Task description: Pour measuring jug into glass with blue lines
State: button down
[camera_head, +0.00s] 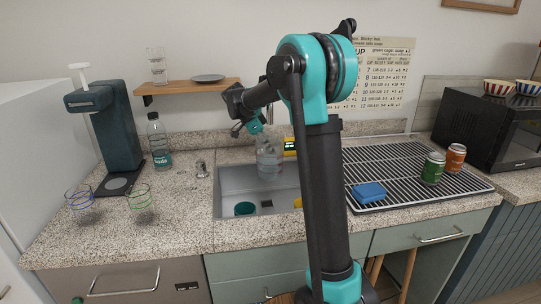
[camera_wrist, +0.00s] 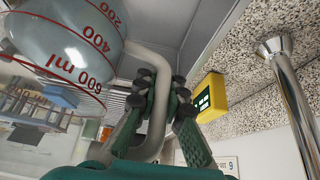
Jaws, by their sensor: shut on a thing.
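The glass with blue lines (camera_head: 81,207) stands upright on the counter at the left. The clear measuring jug (camera_head: 268,162) is over the sink in the head view; it also shows at the upper left of the wrist view (camera_wrist: 75,30), with red numbers and lines. My gripper (camera_head: 257,129) is shut on the jug's pale curved handle (camera_wrist: 157,115), which passes between the green fingers in the wrist view (camera_wrist: 160,92). The jug is well to the right of the blue-lined glass. I cannot clearly tell how much liquid it holds.
A glass with green lines (camera_head: 141,203) stands right of the blue one. A dark teal machine (camera_head: 118,125) and a bottle (camera_head: 158,145) stand behind. The sink (camera_head: 230,180) lies below the jug. A yellow device (camera_wrist: 212,97) and metal tap (camera_wrist: 290,90) are close by.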

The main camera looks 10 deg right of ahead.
aim_at(81, 199)
jog(key=k+u, duration=0.2)
jog(key=u, duration=0.15)
jog(key=k+u, duration=0.3)
jog(key=i+l, duration=0.05)
